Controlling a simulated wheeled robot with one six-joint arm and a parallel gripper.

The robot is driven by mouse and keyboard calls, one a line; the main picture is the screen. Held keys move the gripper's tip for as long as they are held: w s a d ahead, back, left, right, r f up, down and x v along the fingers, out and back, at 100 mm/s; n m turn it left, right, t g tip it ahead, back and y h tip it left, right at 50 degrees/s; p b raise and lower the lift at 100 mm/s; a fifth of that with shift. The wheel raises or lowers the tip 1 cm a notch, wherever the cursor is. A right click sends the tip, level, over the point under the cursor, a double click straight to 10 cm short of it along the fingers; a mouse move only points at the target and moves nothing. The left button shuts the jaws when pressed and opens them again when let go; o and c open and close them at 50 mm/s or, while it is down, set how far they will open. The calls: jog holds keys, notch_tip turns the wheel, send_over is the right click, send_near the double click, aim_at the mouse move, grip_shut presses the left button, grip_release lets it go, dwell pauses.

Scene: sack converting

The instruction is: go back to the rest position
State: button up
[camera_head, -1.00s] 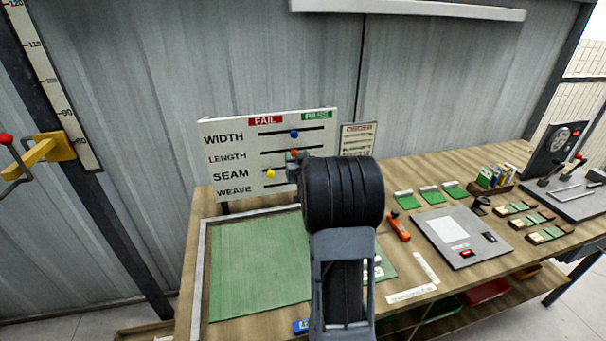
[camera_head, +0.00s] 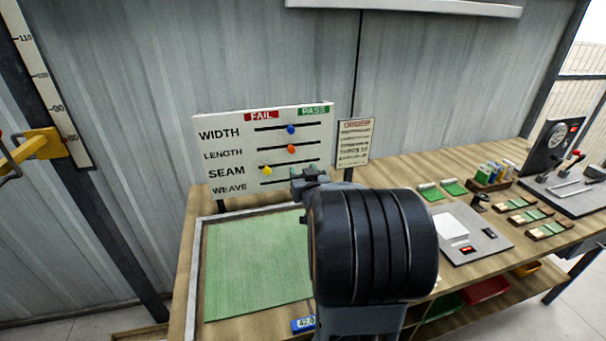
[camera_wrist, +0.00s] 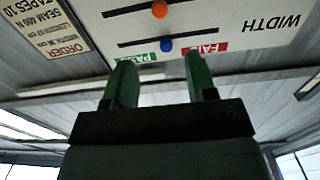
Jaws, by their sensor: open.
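My gripper (camera_wrist: 158,75) shows in the wrist view with its two green fingers apart and nothing between them. The wrist view is upside down, with the fingers in front of the pass/fail board (camera_wrist: 255,25). The board (camera_head: 228,165) stands upright at the back of the bench. Its blue knob (camera_head: 291,129), orange knob (camera_head: 291,149) and yellow knob (camera_head: 267,171) sit on the width, length and seam slots. Part of the weave row is hidden.
A green mat (camera_head: 255,265) lies in a framed area at the left of the bench. An order card (camera_head: 354,143) stands beside the board. A grey scale-like panel (camera_head: 470,238), sample strips (camera_head: 523,216) and a lever machine (camera_head: 565,180) are at the right. A yellow handle (camera_head: 38,146) juts out at far left.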

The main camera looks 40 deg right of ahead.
dwell(0.4)
jog(key=s+a+f+g+y, duration=0.25)
jog(key=s+f+g, duration=0.35)
jog(key=f+g, duration=0.35)
jog(key=s+a+r+n+g+y, duration=0.1)
jog(key=s+a, duration=0.4)
jog(key=a, duration=0.6)
jog(key=s+a+r+n+g+y, duration=0.2)
jog(key=s+a+n+y, duration=0.1)
jog(key=a, duration=0.9)
jog(key=shift+s+n+y, duration=0.4)
jog(key=shift+s+y, duration=0.05)
jog(key=shift+s, duration=0.4)
